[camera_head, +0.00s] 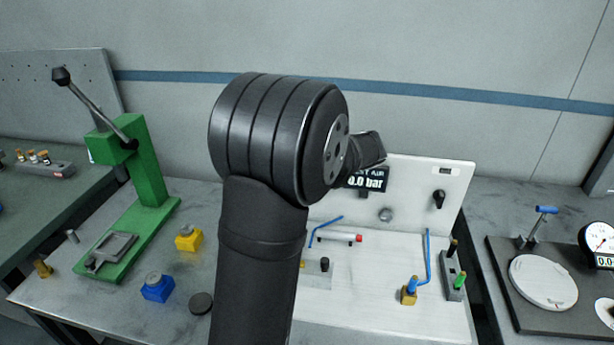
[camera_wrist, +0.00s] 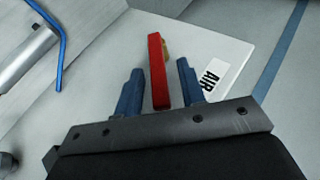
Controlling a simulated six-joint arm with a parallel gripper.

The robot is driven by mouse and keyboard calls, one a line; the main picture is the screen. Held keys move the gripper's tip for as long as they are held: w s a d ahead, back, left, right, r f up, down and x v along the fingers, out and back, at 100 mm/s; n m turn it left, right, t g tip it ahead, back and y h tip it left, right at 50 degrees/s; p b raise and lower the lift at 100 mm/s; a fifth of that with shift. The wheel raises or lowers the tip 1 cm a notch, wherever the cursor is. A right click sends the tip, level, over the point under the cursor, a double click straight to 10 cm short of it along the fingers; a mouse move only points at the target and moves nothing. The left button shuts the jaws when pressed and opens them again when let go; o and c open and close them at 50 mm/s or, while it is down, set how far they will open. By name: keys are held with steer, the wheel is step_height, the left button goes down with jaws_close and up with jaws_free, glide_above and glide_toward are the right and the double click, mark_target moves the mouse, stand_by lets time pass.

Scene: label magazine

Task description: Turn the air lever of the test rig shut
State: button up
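The red air lever (camera_wrist: 157,60) shows in the wrist view, on the white panel of the test rig (camera_wrist: 205,47) beside the "AIR" label (camera_wrist: 212,76). My gripper (camera_wrist: 160,67) is open, with its two blue fingers on either side of the lever. A narrow gap shows between the lever and each finger. In the head view the test rig (camera_head: 430,185) stands right of my arm, and its display (camera_head: 366,180) reads 0.0 bar. The lever and my fingers are hidden behind my arm there.
A black knob (camera_head: 439,198) sits on the rig's panel, and blue tubes (camera_head: 428,258) stand on its base. A green lever press (camera_head: 148,170), a yellow block (camera_head: 189,238) and a blue block (camera_head: 157,288) are on the left. A gauge stand (camera_head: 543,282) is at right.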

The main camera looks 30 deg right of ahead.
steer(key=v, duration=1.6)
steer(key=shift+w+a, duration=0.2)
steer(key=c, duration=0.6)
steer(key=w+a+g, duration=0.2)
steer(key=w+a+g+h, duration=0.1)
steer(key=w+a+g, duration=0.1)
steer(key=w+a+f+n+g, duration=0.1)
steer(key=w+a+g, duration=0.1)
steer(key=w, duration=0.1)
steer(key=shift+a, duration=0.35)
jaws_close()
steer(key=w+a+r+g+h, duration=0.3)
steer(key=w+a+r+h, duration=0.1)
steer(key=w+r+h, duration=0.25)
steer(key=s+x, duration=0.2)
steer(key=x, duration=1.1)
steer(key=shift+f, duration=0.2)
